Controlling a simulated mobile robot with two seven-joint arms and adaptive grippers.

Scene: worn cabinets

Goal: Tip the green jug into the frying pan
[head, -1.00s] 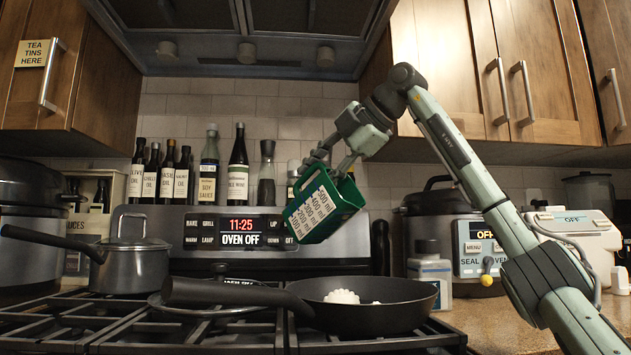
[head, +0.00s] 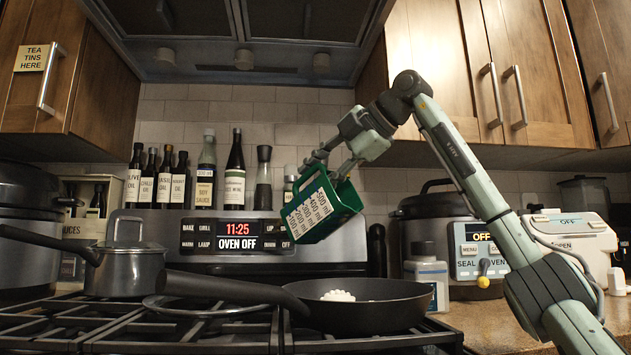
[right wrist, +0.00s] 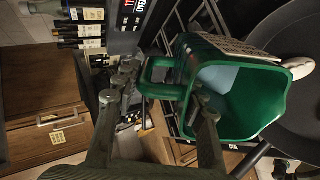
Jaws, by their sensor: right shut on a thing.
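The green jug (head: 345,203) hangs in the air above the frying pan, tilted, with a white measuring label on its side. My right gripper (head: 334,167) is shut on the jug at its handle side. In the right wrist view, the right gripper (right wrist: 168,92) is by the jug's handle, and the open mouth of the green jug (right wrist: 270,120) shows, with a pale patch inside. The black frying pan (head: 385,312) sits on the stove below, apart from the jug. A white lump (head: 338,296) lies in the pan. My left gripper is not in view.
A grey saucepan (head: 125,268) stands on the hob at the left, and a glass lid (head: 205,306) lies beside the pan. A row of bottles (head: 205,175) stands behind. A white bottle (head: 427,272) and a cooker (head: 465,235) stand to the right.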

